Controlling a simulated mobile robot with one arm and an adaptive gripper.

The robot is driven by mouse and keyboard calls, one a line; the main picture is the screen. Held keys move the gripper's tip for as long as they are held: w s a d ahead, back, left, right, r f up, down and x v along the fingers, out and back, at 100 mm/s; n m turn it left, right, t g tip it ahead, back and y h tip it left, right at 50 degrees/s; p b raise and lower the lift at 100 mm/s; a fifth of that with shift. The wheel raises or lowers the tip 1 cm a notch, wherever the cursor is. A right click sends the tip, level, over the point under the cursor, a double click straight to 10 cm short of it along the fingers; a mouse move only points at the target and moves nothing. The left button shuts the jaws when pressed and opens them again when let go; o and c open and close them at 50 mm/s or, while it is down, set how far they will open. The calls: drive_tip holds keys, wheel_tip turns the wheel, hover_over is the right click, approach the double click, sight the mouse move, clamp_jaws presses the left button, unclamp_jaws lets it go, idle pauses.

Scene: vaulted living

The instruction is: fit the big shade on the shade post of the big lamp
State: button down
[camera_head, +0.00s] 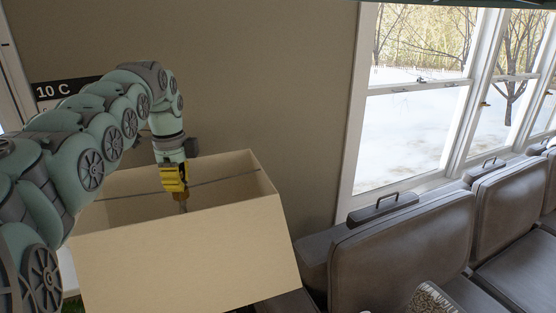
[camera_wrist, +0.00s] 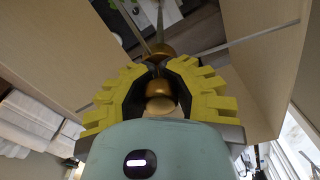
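The big shade (camera_head: 185,250) is a large beige four-sided shade with an open top, slightly tilted, in the head view. Thin rods cross its inside. My gripper (camera_head: 174,186) reaches down into its top opening. In the wrist view, the yellow fingers of my gripper (camera_wrist: 160,84) close around a brass knob at the middle where the rods meet, so it holds the shade (camera_wrist: 265,65) by this knob. Beige walls show on both sides. I cannot make out the big lamp or its shade post in either view; the shade may hide them.
Brown padded seats (camera_head: 400,252) stand in a row at the right, below white-framed windows (camera_head: 415,140). A plain brown wall (camera_head: 270,80) is behind the shade. A dark sign (camera_head: 62,90) reading "10 C" is at the left, partly behind my arm.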

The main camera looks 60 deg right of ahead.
drive_tip(key=shift+f+b, duration=0.45)
drive_tip(key=shift+b, duration=0.05)
drive_tip(key=c, duration=0.9)
unclamp_jaws()
drive_tip(key=shift+r, duration=0.1)
wheel_tip(320, 180, up, 6)
drive_tip(key=shift+d+f, duration=0.1)
drive_tip(key=shift+d, duration=0.05)
drive_tip(key=shift+r, duration=0.8)
